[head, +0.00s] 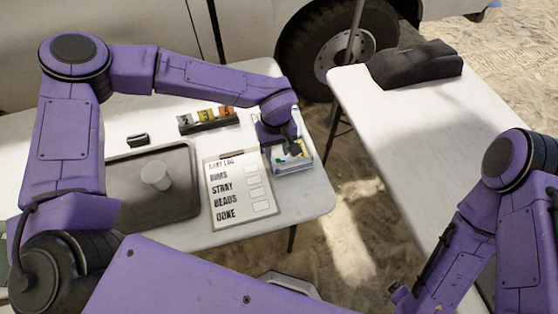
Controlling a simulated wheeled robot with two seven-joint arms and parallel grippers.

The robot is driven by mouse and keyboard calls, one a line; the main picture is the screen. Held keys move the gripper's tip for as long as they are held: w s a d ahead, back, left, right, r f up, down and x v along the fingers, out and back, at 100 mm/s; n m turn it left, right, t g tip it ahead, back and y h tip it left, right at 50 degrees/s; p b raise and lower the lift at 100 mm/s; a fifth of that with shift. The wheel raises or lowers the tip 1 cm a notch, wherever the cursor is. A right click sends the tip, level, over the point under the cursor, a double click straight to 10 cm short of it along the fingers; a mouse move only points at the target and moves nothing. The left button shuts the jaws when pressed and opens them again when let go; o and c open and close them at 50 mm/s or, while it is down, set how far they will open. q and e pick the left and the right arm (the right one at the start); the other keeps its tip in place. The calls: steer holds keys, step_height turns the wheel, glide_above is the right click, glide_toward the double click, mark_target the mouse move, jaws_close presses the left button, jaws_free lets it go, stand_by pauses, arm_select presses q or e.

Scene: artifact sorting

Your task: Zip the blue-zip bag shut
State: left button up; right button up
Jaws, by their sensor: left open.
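My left gripper (291,149) reaches down over a small pale item with blue edging (295,169) at the right end of the left table. The item holds bits of green, yellow and blue. It may be the blue-zip bag, perhaps in a shallow tray, but it is too small to tell. My gripper hides part of it, and the zip and its state cannot be made out. The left gripper is open; whether it touches the item is unclear. My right gripper (402,298) is low at the bottom of the view, away from the item, and its fingers are unclear.
A checklist board (240,207) lies left of the item. A dark tray (125,212) holds a pale cup (156,176). A holder with numbered tabs (208,121) stands behind. A second white table (430,140), with a dark bag (415,66), is across a gap.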

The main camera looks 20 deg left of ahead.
mark_target(278, 169)
arm_select(q)
steer(key=f, duration=0.4)
steer(key=f+p, duration=0.1)
steer(key=f, duration=0.3)
steer(key=shift+s+d+f, duration=0.15)
steer(key=shift+s+d, duration=0.05)
steer(key=shift+s, duration=0.15)
